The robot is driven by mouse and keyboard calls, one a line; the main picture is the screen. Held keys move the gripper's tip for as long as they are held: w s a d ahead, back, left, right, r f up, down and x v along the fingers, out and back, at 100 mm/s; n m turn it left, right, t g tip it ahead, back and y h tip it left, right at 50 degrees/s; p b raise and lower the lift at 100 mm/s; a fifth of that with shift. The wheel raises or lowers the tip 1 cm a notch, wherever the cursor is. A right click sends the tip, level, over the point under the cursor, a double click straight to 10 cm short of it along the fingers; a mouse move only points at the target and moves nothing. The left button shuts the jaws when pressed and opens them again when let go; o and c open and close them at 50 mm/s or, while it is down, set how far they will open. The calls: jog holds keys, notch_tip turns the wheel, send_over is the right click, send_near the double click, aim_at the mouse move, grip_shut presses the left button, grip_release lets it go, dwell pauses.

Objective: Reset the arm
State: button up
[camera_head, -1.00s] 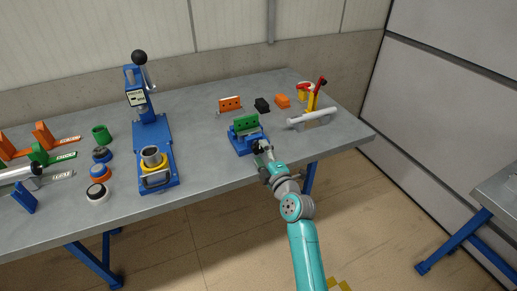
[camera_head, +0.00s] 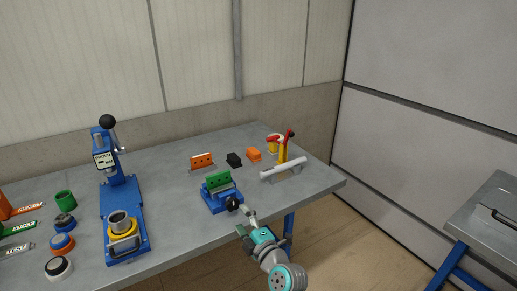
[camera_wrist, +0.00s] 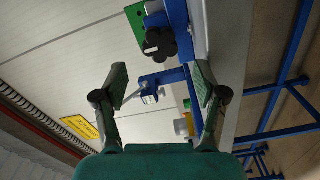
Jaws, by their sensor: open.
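My gripper (camera_head: 247,222) is at the front edge of the table, just right of and nearer than the blue vise (camera_head: 222,202). In the wrist view its two fingers stand wide apart with nothing between them, so my gripper (camera_wrist: 162,83) is open and empty. The vise holds a green block with holes (camera_head: 217,180). Its black knob (camera_head: 232,203) faces my gripper and also shows beyond the fingers in the wrist view, where the knob (camera_wrist: 159,43) appears apart from them.
The grey table (camera_head: 180,235) carries a blue lever press (camera_head: 122,205) at left. An orange block (camera_head: 202,161), a black block (camera_head: 234,160) and another orange block (camera_head: 254,154) lie behind the vise. A grey bar fixture (camera_head: 283,171) stands right.

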jog(key=s+d+f+m+h, duration=0.2)
jog(key=s+d+f+m, duration=0.3)
jog(key=s, duration=0.4)
jog(key=s+d+f+m+h, duration=0.2)
jog(key=s+d+f, duration=0.4)
jog(key=s+d, duration=0.15)
jog(key=s+d+f+m+h, duration=0.2)
jog(key=s+d+f+m, duration=0.3)
jog(key=s, duration=0.4)
jog(key=s+d+r+m+h, duration=0.1)
jog(key=s+d+r+m, duration=0.1)
jog(key=s, duration=0.8)
jog(key=s+d+r+m+h, duration=0.1)
jog(key=s+d+r+m, duration=0.2)
jog(key=s, duration=0.7)
jog(key=s+d+r+m+h, duration=0.2)
jog(key=s+d+r+m, duration=0.1)
jog(key=s, duration=0.7)
jog(key=shift+s+d+r+m, duration=0.15)
jog(key=shift+d+r+m, duration=0.05)
jog(key=shift+r+m, duration=0.7)
